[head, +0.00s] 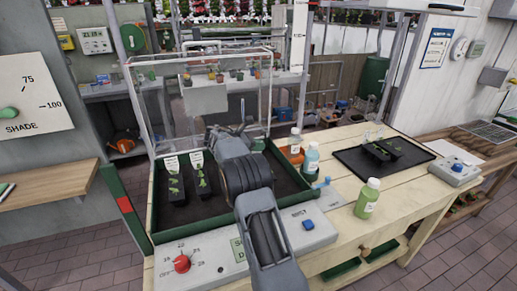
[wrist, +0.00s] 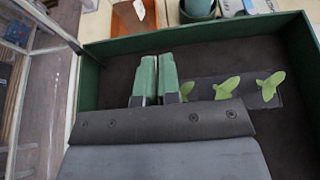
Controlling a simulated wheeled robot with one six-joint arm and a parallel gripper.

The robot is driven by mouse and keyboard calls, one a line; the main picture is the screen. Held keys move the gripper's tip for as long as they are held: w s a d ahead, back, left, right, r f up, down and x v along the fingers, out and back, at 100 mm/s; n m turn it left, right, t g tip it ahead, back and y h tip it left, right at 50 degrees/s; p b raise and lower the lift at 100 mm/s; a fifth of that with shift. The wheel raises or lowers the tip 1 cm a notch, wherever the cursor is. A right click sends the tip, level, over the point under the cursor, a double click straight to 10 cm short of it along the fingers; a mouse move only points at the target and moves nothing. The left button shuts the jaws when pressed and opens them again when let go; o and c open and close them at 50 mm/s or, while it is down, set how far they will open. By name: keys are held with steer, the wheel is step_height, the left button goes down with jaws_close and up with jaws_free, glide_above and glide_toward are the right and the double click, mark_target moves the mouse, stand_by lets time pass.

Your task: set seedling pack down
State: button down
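In the wrist view, my gripper (wrist: 157,80) has its two green fingers close together, with a thin pale strip between them that looks like the pack's label. The dark seedling pack (wrist: 206,88) extends right from the fingers, with a row of three green seedlings. It is over the dark floor of the green-walled tray (wrist: 135,43); I cannot tell whether it touches it. In the head view my arm hides this pack and the fingers. The tray also shows in the head view (head: 148,222).
Two labelled seedling packs (head: 176,190) (head: 202,184) stand in the tray's left part. A clear cover (head: 150,105) rises behind. Bottles (head: 312,160) (head: 367,198) and a black tray (head: 350,163) with more packs lie to the right. A control panel (head: 225,258) fronts the tray.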

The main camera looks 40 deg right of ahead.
steer(key=shift+f, duration=0.45)
steer(key=c, duration=1.8)
jaws_free()
steer(key=shift+f, duration=0.1)
steer(key=o, duration=0.5)
steer(key=shift+c, duration=0.2)
